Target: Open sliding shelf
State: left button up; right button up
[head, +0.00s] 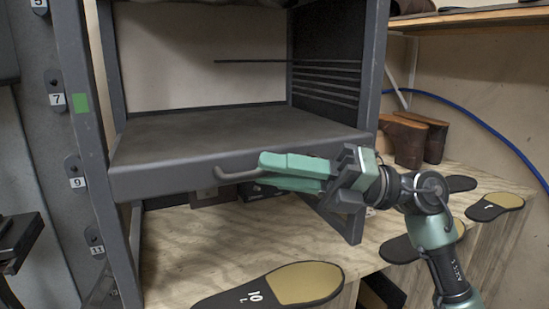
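The sliding shelf (225,134) is a dark grey flat tray inside a grey metal frame. Its front edge carries a bar handle (236,175), and the left end of the handle is in plain view. My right gripper (262,172) comes in from the right with its green fingers level, one above the other and close together. The fingertips are at the right part of the handle and hide that end. I cannot tell whether they grip it. My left gripper is not in view.
A frame post (88,150) with a green square stands left. A wooden bench (190,245) below holds several shoe soles, including one marked 10 L (285,288). Brown boots (410,140) stand at right, near a blue hose (470,118). Thin rods sit above the shelf.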

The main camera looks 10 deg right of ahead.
jog(key=shift+a, duration=0.15)
grip_shut()
dwell(1.4)
